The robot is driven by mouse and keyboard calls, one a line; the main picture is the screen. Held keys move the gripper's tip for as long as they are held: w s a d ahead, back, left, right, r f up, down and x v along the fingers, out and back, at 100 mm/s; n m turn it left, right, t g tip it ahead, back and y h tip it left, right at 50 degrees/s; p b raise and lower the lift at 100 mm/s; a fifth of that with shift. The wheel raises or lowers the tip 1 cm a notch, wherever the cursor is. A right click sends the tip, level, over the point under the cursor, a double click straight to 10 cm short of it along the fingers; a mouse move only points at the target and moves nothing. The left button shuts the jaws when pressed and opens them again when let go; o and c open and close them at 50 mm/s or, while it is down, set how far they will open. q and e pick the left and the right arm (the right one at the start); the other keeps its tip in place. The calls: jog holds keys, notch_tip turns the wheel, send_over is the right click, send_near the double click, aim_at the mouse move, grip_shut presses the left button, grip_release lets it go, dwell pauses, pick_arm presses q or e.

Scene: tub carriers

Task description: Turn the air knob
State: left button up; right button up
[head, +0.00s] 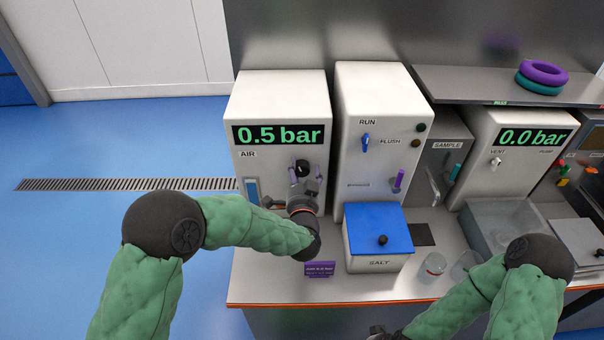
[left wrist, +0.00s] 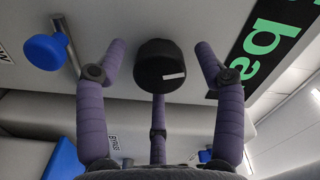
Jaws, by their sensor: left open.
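The air knob (head: 302,166) is a dark round knob on the white box marked AIR, below a display (head: 279,135) reading 0.5 bar. In the left wrist view the knob (left wrist: 160,66) is black with a white mark on its face. My left gripper (head: 305,184) is at the front of this box, just below the knob. Its purple fingers (left wrist: 160,90) are open and spread around the knob's outline, with gaps to it; I cannot tell how deep they reach. My right gripper (head: 378,331) barely shows at the bottom edge, its jaws cut off.
A white box (head: 386,100) with RUN and FLUSH controls stands to the right. In front of it is the SALT box (head: 378,264) with a blue lid (head: 381,225). Glass beakers (head: 435,265) stand near my right arm. A blue handle (left wrist: 43,52) shows beside the left fingers.

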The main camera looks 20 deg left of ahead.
pick_arm(q)
jog(key=shift+c, duration=0.3)
jog(key=c, duration=1.1)
jog(key=shift+n, duration=0.3)
